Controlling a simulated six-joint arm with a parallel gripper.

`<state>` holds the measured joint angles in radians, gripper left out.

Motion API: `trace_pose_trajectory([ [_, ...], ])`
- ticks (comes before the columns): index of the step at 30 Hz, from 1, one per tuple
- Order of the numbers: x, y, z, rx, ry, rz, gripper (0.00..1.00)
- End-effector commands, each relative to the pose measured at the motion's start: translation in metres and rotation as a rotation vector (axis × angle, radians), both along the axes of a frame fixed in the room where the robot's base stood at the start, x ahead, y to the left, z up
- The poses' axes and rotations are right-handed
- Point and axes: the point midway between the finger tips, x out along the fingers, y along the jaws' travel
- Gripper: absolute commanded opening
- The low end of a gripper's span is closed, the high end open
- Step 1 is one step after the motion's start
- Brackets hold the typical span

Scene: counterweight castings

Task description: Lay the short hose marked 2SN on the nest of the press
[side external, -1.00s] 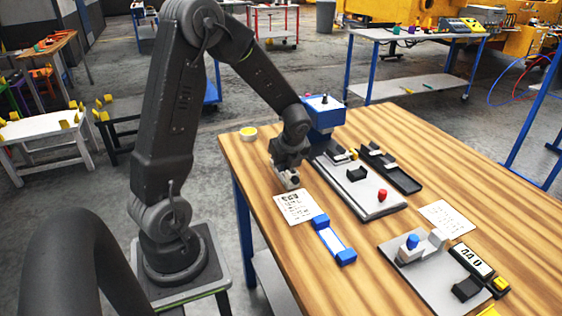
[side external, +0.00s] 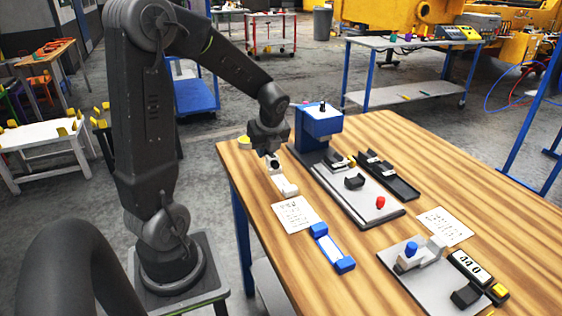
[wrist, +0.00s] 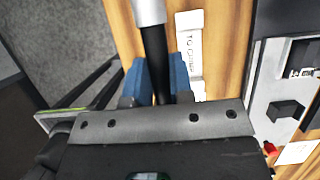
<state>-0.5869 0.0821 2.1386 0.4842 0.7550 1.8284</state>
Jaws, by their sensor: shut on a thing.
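My gripper (wrist: 160,82) is shut on a short black hose (wrist: 156,55) with a pale metal end fitting (wrist: 149,11); the blue fingers press it from both sides. No 2SN marking is readable on it. In the side view my gripper (side external: 272,160) is above the table's far left part, by a white stand (side external: 286,188). The wrist view shows its lettering, which seems to read "TO CRIMP" (wrist: 190,50). The blue press (side external: 320,122) stands to the right, its grey base plate (side external: 375,212) carrying a black block (side external: 354,182). I cannot tell for certain which part is the nest.
A black tray (side external: 402,187) lies right of the press. A blue-ended white holder (side external: 330,247) and a printed sheet (side external: 296,214) lie in front. A grey gauge plate (side external: 425,285) with a blue knob and a digital display (side external: 470,265) are at the near right.

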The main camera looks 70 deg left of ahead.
Motion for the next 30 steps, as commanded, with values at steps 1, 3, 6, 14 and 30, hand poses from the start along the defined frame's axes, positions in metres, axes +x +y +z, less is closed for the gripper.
trace_pose_trajectory([
  [1,-0.011,0.007,0.008,0.002,-0.005,0.009,0.00],
  [3,-0.024,0.014,0.017,0.003,-0.003,0.007,0.00],
  [6,-0.039,0.023,0.027,0.002,-0.003,0.006,0.00],
  [14,-0.058,0.034,0.048,0.002,-0.002,0.001,0.00],
  [30,-0.045,0.035,0.155,-0.005,0.002,-0.008,0.00],
])
